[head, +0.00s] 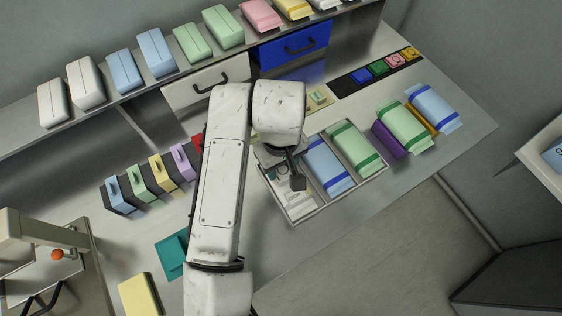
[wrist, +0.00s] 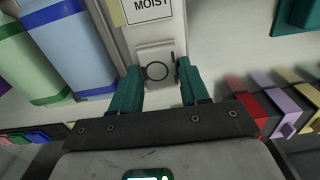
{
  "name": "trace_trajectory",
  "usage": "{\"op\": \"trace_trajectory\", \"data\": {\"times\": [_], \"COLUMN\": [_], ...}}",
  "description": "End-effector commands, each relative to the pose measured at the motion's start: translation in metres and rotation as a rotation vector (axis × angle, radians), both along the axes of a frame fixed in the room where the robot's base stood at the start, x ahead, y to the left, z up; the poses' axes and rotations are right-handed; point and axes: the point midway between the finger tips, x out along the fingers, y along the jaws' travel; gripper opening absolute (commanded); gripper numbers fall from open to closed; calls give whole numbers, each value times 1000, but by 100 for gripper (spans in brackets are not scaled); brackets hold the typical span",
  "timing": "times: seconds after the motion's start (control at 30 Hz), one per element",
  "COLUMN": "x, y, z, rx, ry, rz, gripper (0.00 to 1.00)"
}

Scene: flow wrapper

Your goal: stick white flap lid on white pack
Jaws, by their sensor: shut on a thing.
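My gripper (wrist: 157,84), with teal fingers, is shut on the white flap lid (wrist: 153,52), a small pale piece with a dark ring on its face. The lid lies over or very close to the white pack (wrist: 150,28), whose label reads "MOIST"; I cannot tell whether the two touch. In the head view, my gripper (head: 294,178) is over the left compartment of the tray, where the white pack (head: 297,204) lies partly hidden by my arm. The lid is hard to make out there.
The tray (head: 341,195) also holds a blue pack (head: 328,165) and a green pack (head: 355,150). More packs lie to the right. Coloured lid holders (head: 160,172) stand left of my arm, and a teal item (head: 172,256) lies nearer. A shelf of packs runs behind.

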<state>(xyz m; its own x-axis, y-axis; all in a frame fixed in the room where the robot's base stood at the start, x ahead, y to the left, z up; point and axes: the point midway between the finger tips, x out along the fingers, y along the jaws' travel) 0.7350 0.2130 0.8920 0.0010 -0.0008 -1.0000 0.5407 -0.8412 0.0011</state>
Motion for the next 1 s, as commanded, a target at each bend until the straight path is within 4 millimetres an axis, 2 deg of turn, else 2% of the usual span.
{"op": "trace_trajectory", "data": {"times": [0.13, 0.17, 0.47, 0.77, 0.87, 1.0], "x": [0, 0, 0, 0, 0, 1], "y": [0, 0, 0, 0, 0, 0], "z": [-1, -2, -1, 3, 13, 37], "rx": [0, 0, 0, 0, 1, 2], "ry": [1, 2, 1, 0, -1, -2], "rz": [0, 0, 0, 0, 0, -2], "gripper": [17, 47, 75, 75, 75, 75]}}
